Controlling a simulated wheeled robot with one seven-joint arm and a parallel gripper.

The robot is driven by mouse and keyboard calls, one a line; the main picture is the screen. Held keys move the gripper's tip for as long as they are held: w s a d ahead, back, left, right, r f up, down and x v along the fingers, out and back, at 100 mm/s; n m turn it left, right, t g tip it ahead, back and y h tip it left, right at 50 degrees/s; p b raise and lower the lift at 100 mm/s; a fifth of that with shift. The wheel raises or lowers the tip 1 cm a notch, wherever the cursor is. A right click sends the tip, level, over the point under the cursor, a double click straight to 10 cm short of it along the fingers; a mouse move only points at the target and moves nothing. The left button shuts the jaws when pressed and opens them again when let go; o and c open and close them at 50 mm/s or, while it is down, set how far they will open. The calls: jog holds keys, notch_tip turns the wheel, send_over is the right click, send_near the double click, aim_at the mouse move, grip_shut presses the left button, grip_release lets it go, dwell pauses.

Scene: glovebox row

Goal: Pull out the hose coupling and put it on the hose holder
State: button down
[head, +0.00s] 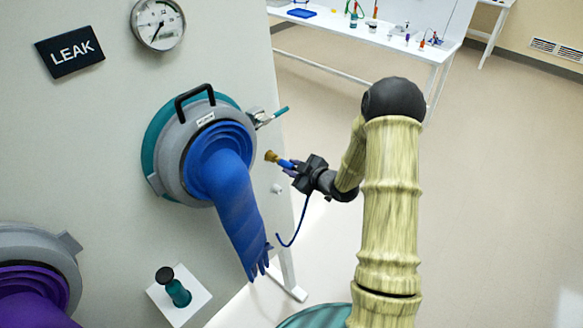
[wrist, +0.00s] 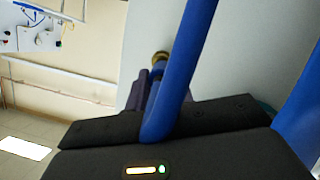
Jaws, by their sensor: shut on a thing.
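The hose coupling has a brass end (head: 272,156) and a blue body, and its thin blue hose (head: 303,215) hangs down in a curve. My gripper (head: 291,168) is shut on the coupling and holds it in the air, to the right of the blue glove. The brass end points left, toward the glovebox wall, and looks clear of the port fitting. In the wrist view the brass end (wrist: 161,58) shows beyond my gripper's finger, and the thick blue hose (wrist: 181,75) hides part of the grip. A small white knob (head: 277,188) sits near the wall's right edge; I cannot tell whether it is the hose holder.
A teal, black-topped object (head: 177,288) stands on a white ledge (head: 200,297). A purple glove (head: 30,300) is lower left. Floor at right is open.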

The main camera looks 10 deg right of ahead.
jog(key=shift+s+d, duration=0.45)
jog(key=shift+d, duration=0.05)
dwell(0.8)
jog(key=shift+d+f+v, duration=0.1)
jog(key=shift+f+v, duration=0.05)
jog(key=shift+v, duration=0.65)
jog(key=shift+d+f+v, duration=0.1)
jog(key=shift+f+v, duration=0.1)
jog(key=shift+v, duration=0.65)
jog(key=shift+d+f+v, duration=0.1)
jog(key=shift+f+v, duration=0.05)
jog(key=shift+v, duration=0.65)
jog(key=s+a+f+m+t+h, duration=0.1)
jog(key=a+f+m+h, duration=0.1)
jog(key=f, duration=0.3)
jog(key=s+a+f+m+h, duration=0.2)
jog(key=a+f+m+h, duration=0.1)
jog(key=f, duration=0.3)
jog(key=shift+s+f+m+t+h, duration=0.25)
jog(key=shift+f+m+t+h, duration=0.15)
jog(key=shift+h, duration=0.5)
jog(key=shift+a, duration=0.15)
